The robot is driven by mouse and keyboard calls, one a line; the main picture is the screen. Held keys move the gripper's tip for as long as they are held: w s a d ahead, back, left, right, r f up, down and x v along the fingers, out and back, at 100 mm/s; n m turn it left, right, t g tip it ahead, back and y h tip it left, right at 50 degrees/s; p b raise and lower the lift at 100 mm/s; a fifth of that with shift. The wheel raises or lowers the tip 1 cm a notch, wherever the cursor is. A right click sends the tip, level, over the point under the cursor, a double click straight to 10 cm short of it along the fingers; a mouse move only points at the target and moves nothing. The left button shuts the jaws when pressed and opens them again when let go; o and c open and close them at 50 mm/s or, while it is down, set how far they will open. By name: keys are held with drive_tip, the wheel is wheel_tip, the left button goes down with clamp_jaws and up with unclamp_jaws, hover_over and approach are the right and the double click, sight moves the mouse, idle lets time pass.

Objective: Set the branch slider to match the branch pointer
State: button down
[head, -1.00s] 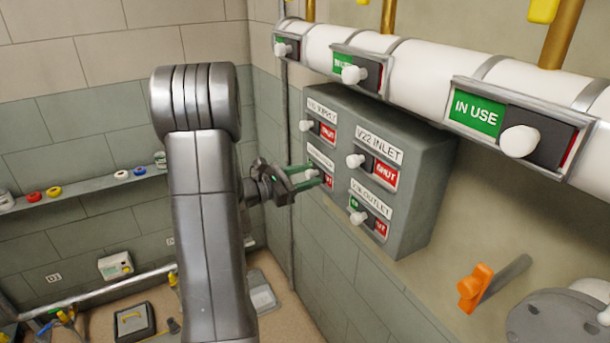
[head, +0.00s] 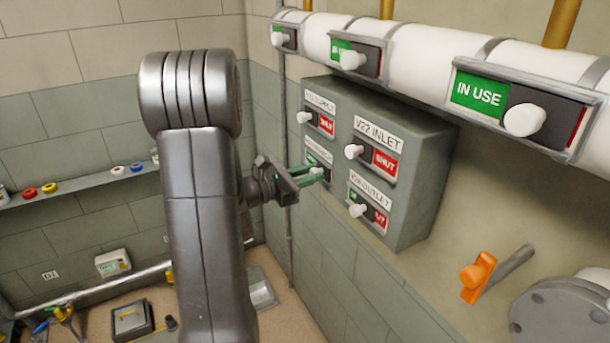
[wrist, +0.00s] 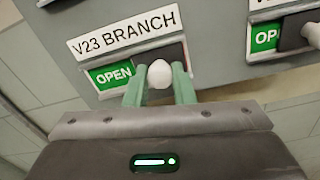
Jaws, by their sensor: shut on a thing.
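The branch slider sits under the white V23 BRANCH label (wrist: 124,34) in the wrist view. Green OPEN (wrist: 112,76) shows left of its white knob (wrist: 160,73), and a dark plate lies to the right. My gripper (wrist: 159,88) has its two green fingers shut around the knob, one on each side. In the head view my gripper (head: 318,173) reaches the lower left slider of the grey panel (head: 424,195) and hides most of it. I cannot identify a branch pointer for certain in these views.
The V22 INLET slider (head: 384,162) shows red SHUT. The outlet slider (head: 368,207) beside my gripper shows green and red. A white pipe (head: 420,72) with large sliders runs above. An orange handle (head: 478,278) juts from the wall at lower right.

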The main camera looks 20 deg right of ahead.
drive_tip(key=c, duration=1.6)
unclamp_jaws()
drive_tip(key=shift+s, duration=0.1)
drive_tip(key=o, duration=0.4)
drive_tip(key=shift+s, duration=0.15)
drive_tip(key=a+b, duration=0.2)
drive_tip(key=a, duration=1.1)
drive_tip(key=shift+s+a, duration=0.35)
drive_tip(key=shift+s, duration=0.1)
drive_tip(key=shift+d, duration=0.1)
drive_tip(key=w+d+p, duration=0.1)
drive_tip(key=d+p, duration=0.1)
drive_tip(key=d, duration=1.1)
drive_tip(key=shift+d, duration=0.25)
